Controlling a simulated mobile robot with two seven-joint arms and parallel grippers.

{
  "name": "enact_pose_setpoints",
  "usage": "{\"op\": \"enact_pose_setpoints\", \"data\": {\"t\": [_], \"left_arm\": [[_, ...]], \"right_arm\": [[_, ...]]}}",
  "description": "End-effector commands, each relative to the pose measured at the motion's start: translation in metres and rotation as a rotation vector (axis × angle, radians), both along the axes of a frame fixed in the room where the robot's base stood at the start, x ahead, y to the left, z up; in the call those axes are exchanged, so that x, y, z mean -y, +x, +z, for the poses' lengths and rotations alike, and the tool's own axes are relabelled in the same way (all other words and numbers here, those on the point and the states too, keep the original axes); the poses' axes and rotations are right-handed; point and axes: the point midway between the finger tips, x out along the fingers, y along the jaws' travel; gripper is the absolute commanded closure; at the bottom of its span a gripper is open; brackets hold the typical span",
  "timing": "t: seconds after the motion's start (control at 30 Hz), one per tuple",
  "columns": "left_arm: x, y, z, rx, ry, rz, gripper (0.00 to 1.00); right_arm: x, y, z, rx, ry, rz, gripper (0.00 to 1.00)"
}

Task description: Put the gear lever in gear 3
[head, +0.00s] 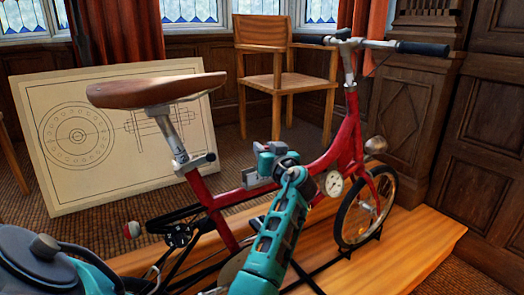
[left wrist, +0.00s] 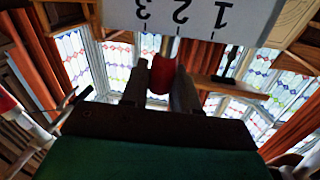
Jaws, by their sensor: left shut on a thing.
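My left gripper (head: 263,172) is at the red bicycle's (head: 348,150) frame, in the middle of the head view. In the left wrist view its two dark fingers (left wrist: 160,82) are shut on the red knob of the gear lever (left wrist: 161,72). A short metal shaft runs from the knob to a pale plate (left wrist: 205,14) marked 3, 2 and 1, upside down in this view. The shaft stands near the 2 mark, slightly toward 3. In the head view my arm and gripper hide the lever. My right gripper is not in view.
The bicycle stands on a wooden platform (head: 425,240). Its brown saddle (head: 155,90) is left of my gripper, and a round white dial (head: 333,184) is right of it. A drafting board (head: 75,165) and a wooden chair (head: 265,85) stand behind.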

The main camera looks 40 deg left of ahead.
Motion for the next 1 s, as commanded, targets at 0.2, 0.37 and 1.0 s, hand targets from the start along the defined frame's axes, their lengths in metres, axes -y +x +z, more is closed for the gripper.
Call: {"op": "enact_pose_setpoints", "data": {"t": [0.2, 0.37, 1.0], "left_arm": [[0.006, 0.023, -0.004, -0.245, 0.073, 0.001, 1.00], [0.008, 0.031, -0.009, -0.347, 0.102, 0.001, 1.00], [0.009, 0.031, -0.010, -0.357, 0.104, 0.001, 0.52]], "right_arm": [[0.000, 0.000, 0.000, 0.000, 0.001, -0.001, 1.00], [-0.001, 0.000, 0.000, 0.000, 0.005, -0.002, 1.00], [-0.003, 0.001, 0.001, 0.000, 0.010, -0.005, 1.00]]}}
